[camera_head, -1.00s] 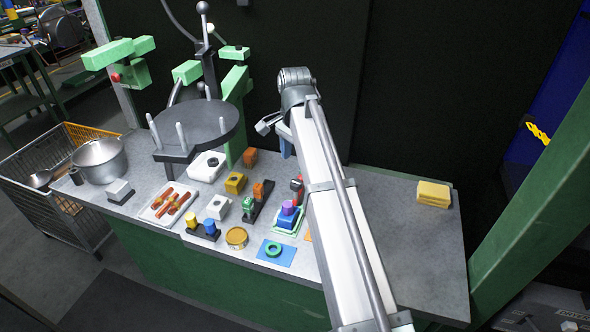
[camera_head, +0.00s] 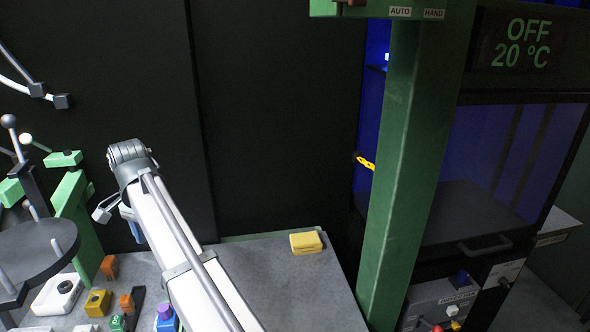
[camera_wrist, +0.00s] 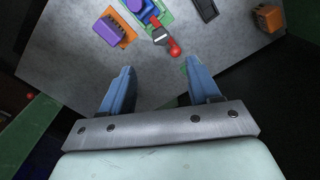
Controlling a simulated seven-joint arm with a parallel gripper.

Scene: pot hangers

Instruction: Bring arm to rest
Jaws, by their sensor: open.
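My gripper (camera_wrist: 160,72) is open and empty in the wrist view, its two blue fingers spread apart. It is above the grey table (camera_wrist: 75,45), and nothing is between the fingers. In the head view my gripper (camera_head: 129,222) shows only in part, as a blue finger beside the wrist, over the table's back left area. My arm reaches from the bottom of the picture up and to the left, and hides part of the table.
A yellow block (camera_head: 305,242) lies at the table's back right. Orange blocks (camera_head: 109,266) and other small parts stand at the left, with a round dark platform (camera_head: 38,245) beside them. A green post (camera_head: 412,150) and a dark cabinet (camera_head: 510,160) are at the right.

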